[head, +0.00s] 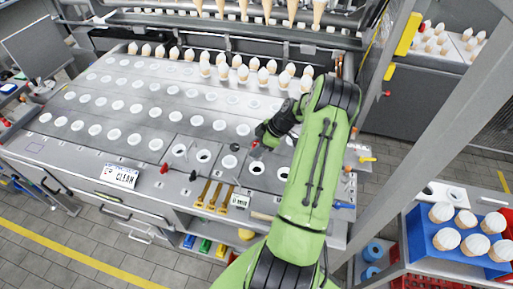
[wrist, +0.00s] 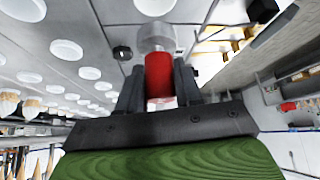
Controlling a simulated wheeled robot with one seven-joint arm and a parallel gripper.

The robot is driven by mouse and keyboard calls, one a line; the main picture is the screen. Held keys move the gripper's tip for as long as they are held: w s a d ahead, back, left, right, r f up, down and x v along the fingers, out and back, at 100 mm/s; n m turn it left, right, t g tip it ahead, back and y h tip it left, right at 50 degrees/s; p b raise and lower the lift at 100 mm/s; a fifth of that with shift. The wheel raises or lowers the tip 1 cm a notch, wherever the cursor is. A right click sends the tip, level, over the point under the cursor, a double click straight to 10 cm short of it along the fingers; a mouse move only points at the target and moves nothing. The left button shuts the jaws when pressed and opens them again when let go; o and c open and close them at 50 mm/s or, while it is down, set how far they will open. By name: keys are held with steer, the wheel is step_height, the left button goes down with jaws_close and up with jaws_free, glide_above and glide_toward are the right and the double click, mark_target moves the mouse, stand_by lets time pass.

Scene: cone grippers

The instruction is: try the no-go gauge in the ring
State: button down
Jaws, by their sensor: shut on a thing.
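My gripper (wrist: 159,88) is shut on a red cylindrical handle (wrist: 159,72), one finger on each side of it. A grey metal end (wrist: 158,38) shows beyond the handle; I take this held piece to be the no-go gauge. In the head view my gripper (head: 262,145) is low over the right part of the steel deck, near several dark round openings (head: 255,169). The ring is not clearly identifiable. A pale disc (wrist: 153,6) shows just beyond the metal end. I cannot tell whether the gauge touches it or sits inside anything.
The steel deck (head: 70,148) carries rows of white discs and cones at the back. A grey post (head: 440,110) and a blue tray (head: 430,250) stand at right.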

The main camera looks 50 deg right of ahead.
mark_target(257, 158)
steer(key=shift+s+a+f+b, duration=0.1)
steer(key=shift+s+f+b, duration=0.1)
steer(key=shift+f+b, duration=1.05)
step_height(257, 158, down, 2)
steer(key=shift+w+f+b, duration=0.1)
steer(key=shift+f+b, duration=0.05)
steer(key=shift+b, duration=0.9)
steer(key=shift+f, duration=0.2)
steer(key=shift+r, duration=0.1)
steer(key=shift+b, duration=0.45)
steer(key=shift+f+b, duration=0.8)
steer(key=shift+b, duration=0.25)
stand_by(1.0)
steer(key=shift+r+n+g+y+b, duration=0.15)
steer(key=shift+n+g+y+b, duration=0.2)
steer(key=shift+n, duration=0.55)
steer(key=shift+r, duration=0.1)
steer(key=shift+r+p, duration=2.3)
steer(key=shift+r, duration=1.65)
